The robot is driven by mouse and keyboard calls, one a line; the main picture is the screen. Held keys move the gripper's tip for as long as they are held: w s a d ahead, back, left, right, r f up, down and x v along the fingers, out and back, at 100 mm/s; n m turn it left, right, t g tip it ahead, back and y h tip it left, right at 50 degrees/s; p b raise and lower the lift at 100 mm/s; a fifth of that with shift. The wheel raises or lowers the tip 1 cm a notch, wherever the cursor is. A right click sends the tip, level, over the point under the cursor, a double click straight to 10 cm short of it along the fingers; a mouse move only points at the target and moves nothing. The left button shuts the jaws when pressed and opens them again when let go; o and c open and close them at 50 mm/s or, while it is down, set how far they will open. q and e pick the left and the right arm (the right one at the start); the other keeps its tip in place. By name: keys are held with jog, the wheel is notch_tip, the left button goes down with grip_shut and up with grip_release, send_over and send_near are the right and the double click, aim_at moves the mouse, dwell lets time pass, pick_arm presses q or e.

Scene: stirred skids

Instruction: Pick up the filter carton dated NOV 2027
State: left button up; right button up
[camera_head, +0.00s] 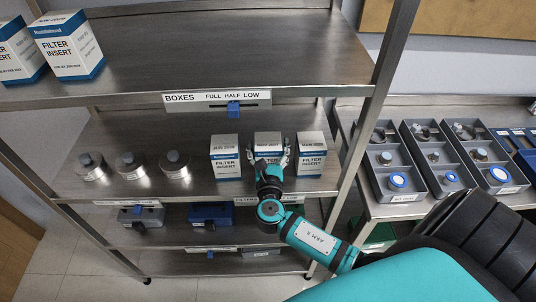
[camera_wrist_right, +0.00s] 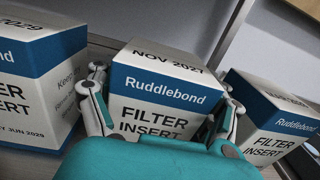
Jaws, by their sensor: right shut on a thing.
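The carton dated NOV 2027 (camera_head: 267,138) is the middle of three white-and-blue filter cartons on the middle shelf. It also shows upright at the centre of the right wrist view (camera_wrist_right: 160,80), its date on the top face. My right gripper (camera_head: 268,151) has a finger on each side of this carton and is shut on it. The gripper's fingers also show in the right wrist view (camera_wrist_right: 163,90). The carton's lower front is hidden behind the gripper, so I cannot tell whether its base touches the shelf. My left gripper is not in view.
One carton (camera_head: 225,157) stands close on the left, dated JUN 2029, and another (camera_head: 311,154) close on the right. Three metal canisters (camera_head: 130,164) stand further left. A rack post (camera_head: 372,110) rises at right.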

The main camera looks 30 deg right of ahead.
jog(key=c, duration=0.4)
jog(key=shift+c, duration=0.2)
